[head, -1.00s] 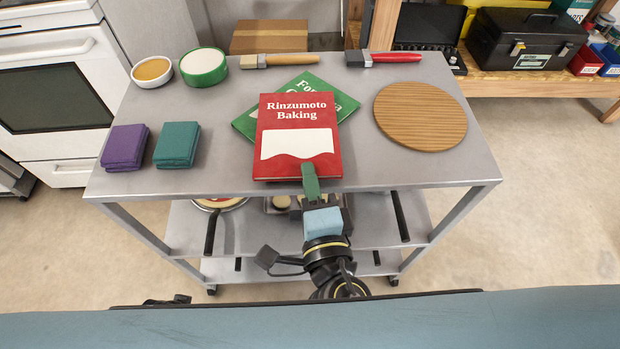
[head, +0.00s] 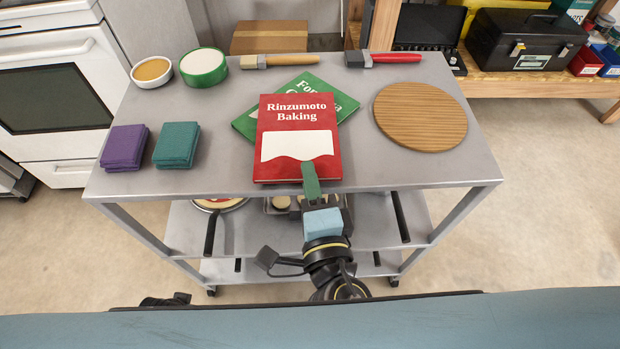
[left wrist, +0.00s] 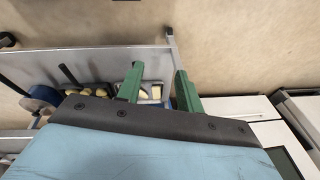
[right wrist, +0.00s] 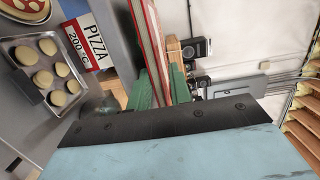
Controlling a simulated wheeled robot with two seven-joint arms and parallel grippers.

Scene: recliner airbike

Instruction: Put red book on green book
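The red book (head: 298,112), titled "Rinzumoto Baking", is over the green book (head: 338,98), covering most of it. The green book lies turned on the cart top, with corners showing at the upper right and left. I cannot tell whether the two books touch. My right gripper (head: 311,180) is shut on the red book's near edge, one green finger on its cover. In the right wrist view the book's edge (right wrist: 152,45) is between the fingers. My left gripper (left wrist: 158,82) is open and empty, low beside the cart in its wrist view.
Lower shelves hold pans and a tray. The top's front right is clear.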

